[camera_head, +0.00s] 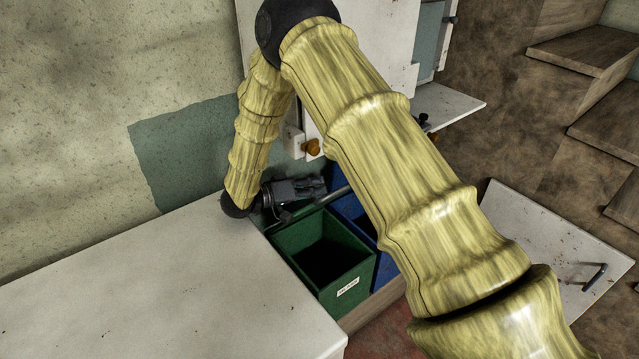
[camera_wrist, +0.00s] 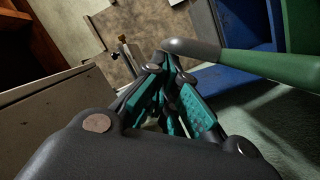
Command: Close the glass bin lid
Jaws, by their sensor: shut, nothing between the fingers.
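The green bin (camera_head: 312,262) stands open beside the white counter, with a white label on its front and a dark inside. No lid surface is clearly visible on it. A blue bin (camera_head: 352,212) stands just behind it, partly hidden by my arm. My gripper (camera_head: 318,186) is at the back edge of the green bin, near a grey bar (camera_head: 335,195). In the wrist view my gripper (camera_wrist: 172,75) is shut and empty, close to a grey-ended green edge (camera_wrist: 250,62). The blue bin (camera_wrist: 228,85) shows beyond it. Whether the fingers touch the edge, I cannot tell.
The white counter (camera_head: 170,290) fills the lower left. A white cabinet (camera_head: 380,45) with an orange knob (camera_head: 311,147) stands behind the bins. An open white door panel (camera_head: 550,250) with a dark handle lies at the right. Wooden steps (camera_head: 590,50) are at the upper right.

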